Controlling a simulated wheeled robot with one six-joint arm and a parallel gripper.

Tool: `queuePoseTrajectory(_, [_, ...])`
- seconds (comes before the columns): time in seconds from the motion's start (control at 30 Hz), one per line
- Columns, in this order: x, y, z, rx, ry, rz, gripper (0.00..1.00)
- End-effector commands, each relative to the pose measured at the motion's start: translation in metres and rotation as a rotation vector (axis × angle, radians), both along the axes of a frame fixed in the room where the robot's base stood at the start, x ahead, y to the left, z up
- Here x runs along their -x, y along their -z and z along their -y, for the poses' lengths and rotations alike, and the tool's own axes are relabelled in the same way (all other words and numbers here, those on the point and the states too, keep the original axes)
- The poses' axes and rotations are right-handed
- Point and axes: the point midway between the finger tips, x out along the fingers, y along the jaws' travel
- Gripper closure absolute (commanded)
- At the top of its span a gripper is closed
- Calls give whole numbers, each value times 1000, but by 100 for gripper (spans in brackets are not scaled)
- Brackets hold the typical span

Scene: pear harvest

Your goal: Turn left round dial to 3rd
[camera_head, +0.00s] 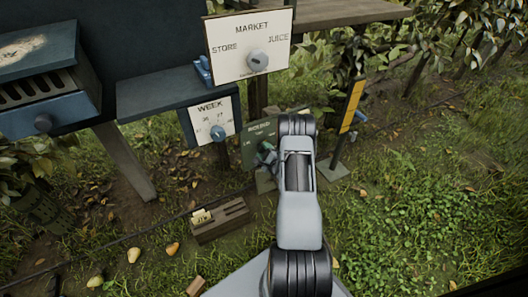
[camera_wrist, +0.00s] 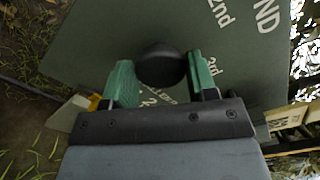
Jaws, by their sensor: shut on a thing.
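The round dial is a dark round knob (camera_wrist: 162,62) on a dark green panel (camera_wrist: 85,50) in the wrist view. White markings on the panel include "2nd" and part of a word ending in "ND". My gripper (camera_wrist: 160,76) has one green finger on each side of the knob and is shut on it. In the head view, the green panel (camera_head: 262,129) stands low behind my arm, its top word small and blurred. My gripper (camera_head: 267,153) is against its face there. The knob and its pointer are hidden in the head view, so its setting cannot be told.
A WEEK panel with a blue knob (camera_head: 218,133) stands just left. A yellow sign (camera_head: 351,106) on a post stands right. A wooden crate (camera_head: 222,224) and loose pears (camera_head: 134,256) lie on the ground.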

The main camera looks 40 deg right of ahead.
Motion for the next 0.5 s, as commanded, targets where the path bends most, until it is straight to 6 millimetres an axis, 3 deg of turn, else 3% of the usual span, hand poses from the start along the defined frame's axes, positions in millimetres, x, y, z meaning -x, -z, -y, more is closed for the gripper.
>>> queuePoseTrajectory(0.5, [0,0,0,-42,-1,6,71])
